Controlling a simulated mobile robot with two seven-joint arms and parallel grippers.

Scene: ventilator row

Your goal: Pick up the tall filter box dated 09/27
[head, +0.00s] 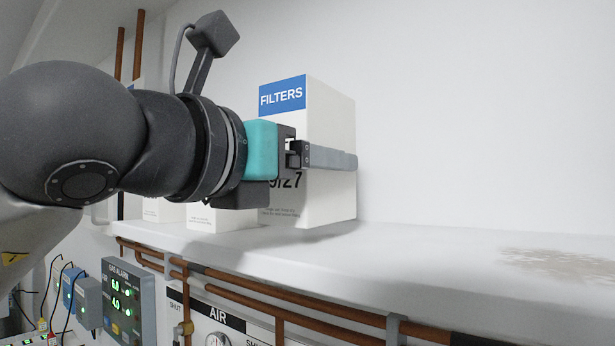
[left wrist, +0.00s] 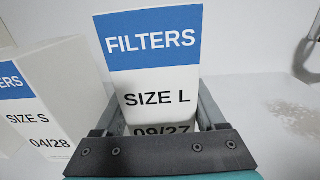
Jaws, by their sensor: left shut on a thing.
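The tall white filter box (head: 333,105) has a blue FILTERS band and stands upright at the shelf. In the left wrist view the box (left wrist: 157,82) reads SIZE L and 09/27, the date partly covered by the gripper. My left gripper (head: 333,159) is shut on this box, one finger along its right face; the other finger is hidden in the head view. Both fingers of the gripper (left wrist: 162,108) flank the box in the left wrist view. I cannot tell whether the box's base touches the shelf. My right gripper is not in view.
A shorter filter box (left wrist: 45,95), SIZE S, 04/28, stands left of the held box. More white boxes (head: 225,218) are mostly hidden behind my arm. The shelf (head: 440,250) is clear to the right, with a brown stain (head: 562,264). Copper pipes (head: 290,288) run below its edge.

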